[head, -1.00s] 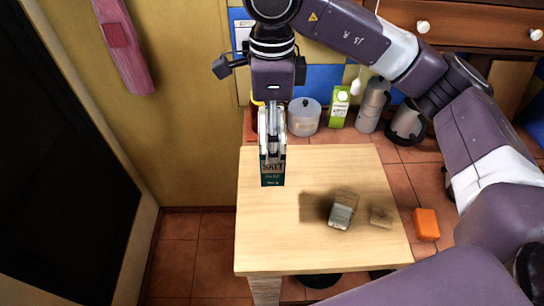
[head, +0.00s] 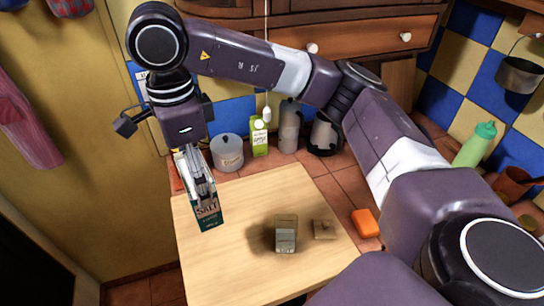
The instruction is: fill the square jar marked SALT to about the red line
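My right gripper (head: 200,180), on the arm that comes in from the right, is shut on a dark green carton marked SALT (head: 207,213). It holds the carton over the left part of the wooden board (head: 240,268), left of the jar. A small square jar (head: 286,233) stands on the board; it looks clear above and greyish below. Its marking and red line are too small to make out. A small square beige piece (head: 324,229), perhaps the jar's lid, lies just right of it. My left gripper is not in view.
Behind the board stand a clear lidded canister (head: 227,153), a green and white carton (head: 259,137) and a grey cylinder (head: 289,128). An orange block (head: 365,223) lies right of the board on the tiles. The board's front middle is clear.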

